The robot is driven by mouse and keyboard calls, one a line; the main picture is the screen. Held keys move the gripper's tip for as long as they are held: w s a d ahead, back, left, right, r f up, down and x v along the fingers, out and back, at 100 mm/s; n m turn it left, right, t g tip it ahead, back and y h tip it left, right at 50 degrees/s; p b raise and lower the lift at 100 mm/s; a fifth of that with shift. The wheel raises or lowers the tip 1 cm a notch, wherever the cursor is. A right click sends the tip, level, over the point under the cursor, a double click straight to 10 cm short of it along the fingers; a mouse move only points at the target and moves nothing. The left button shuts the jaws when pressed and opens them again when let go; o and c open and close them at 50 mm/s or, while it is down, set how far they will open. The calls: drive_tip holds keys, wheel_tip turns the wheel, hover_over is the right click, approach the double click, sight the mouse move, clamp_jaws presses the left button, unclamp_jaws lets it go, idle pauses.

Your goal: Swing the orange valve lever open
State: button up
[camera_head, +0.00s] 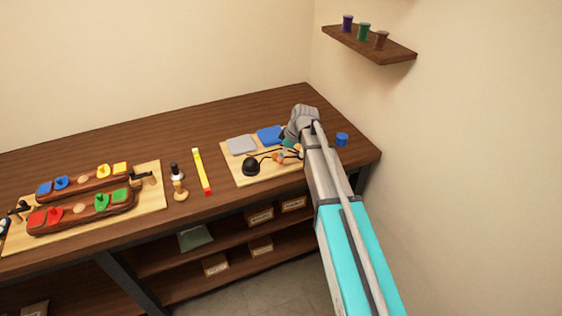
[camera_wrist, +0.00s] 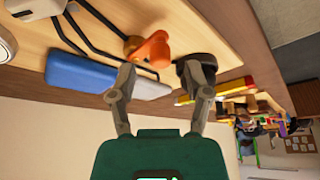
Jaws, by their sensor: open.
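The orange valve lever (camera_wrist: 152,50) shows in the wrist view just beyond my fingertips, between them across the picture. In the head view the lever (camera_head: 279,157) is a small orange spot on the wooden board, beside dark tubing. My gripper (camera_wrist: 164,86) is open, its two fingers spread and nothing between them. A dark round knob-like piece (camera_wrist: 194,68) lies close behind the right fingertip; I cannot tell whether they touch. A blue block (camera_wrist: 80,72) is behind the left fingertip. In the head view my arm partly hides the board's right side.
The small board (camera_head: 236,172) also bears a grey pad (camera_head: 241,145), a blue pad (camera_head: 269,135) and a black dome (camera_head: 250,167). A yellow bar (camera_head: 201,171) lies left of it. A blue cup-like piece (camera_head: 342,139) stands right of my arm, near the wall.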

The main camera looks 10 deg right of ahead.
drive_tip(key=shift+b+x, duration=0.95)
drive_tip(key=shift+x, duration=0.35)
drive_tip(key=shift+c, duration=0.2)
clamp_jaws()
